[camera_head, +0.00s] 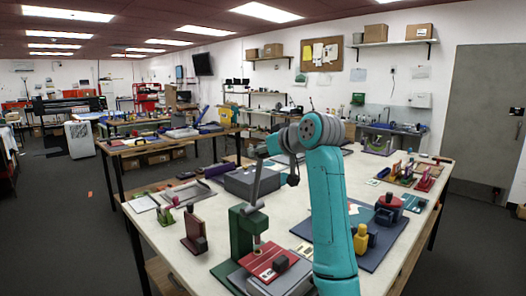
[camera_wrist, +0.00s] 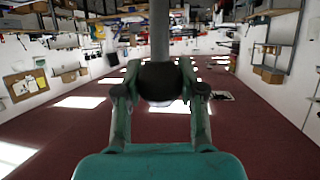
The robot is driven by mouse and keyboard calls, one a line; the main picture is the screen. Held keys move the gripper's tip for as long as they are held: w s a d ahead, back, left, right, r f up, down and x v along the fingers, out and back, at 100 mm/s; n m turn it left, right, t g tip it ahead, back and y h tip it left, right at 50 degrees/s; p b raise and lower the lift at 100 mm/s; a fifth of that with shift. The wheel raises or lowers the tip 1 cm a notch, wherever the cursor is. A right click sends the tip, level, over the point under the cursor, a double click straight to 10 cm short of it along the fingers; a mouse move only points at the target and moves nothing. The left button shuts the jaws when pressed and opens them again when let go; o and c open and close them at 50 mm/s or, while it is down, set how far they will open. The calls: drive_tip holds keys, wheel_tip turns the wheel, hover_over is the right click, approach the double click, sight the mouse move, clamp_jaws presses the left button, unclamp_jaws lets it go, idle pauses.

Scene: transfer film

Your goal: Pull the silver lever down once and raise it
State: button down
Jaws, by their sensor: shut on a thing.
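A green press (camera_head: 247,228) stands on the near part of the large white table. Its silver lever (camera_head: 257,186) rises from the press head, nearly upright and leaning slightly right at the top. My gripper (camera_head: 268,152) is at the lever's upper end. In the wrist view, my gripper (camera_wrist: 160,84) has its two fingers closed around a dark round knob (camera_wrist: 160,76) at the end of the silver lever (camera_wrist: 159,30). The exact contact is hidden in the head view.
A red plate (camera_head: 270,262) lies at the foot of the press. A red and dark stand (camera_head: 194,234) is to its left, a grey box (camera_head: 251,182) behind it. A dark blue mat (camera_head: 385,240) with a yellow bottle-like piece (camera_head: 361,238) lies right of my arm.

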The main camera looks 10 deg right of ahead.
drive_tip(key=shift+a, duration=0.15)
drive_tip(key=c, duration=0.7)
unclamp_jaws()
drive_tip(key=shift+w, duration=0.1)
drive_tip(key=shift+o, duration=0.2)
drive_tip(key=v, duration=1.2)
drive_tip(key=shift+f, duration=0.1)
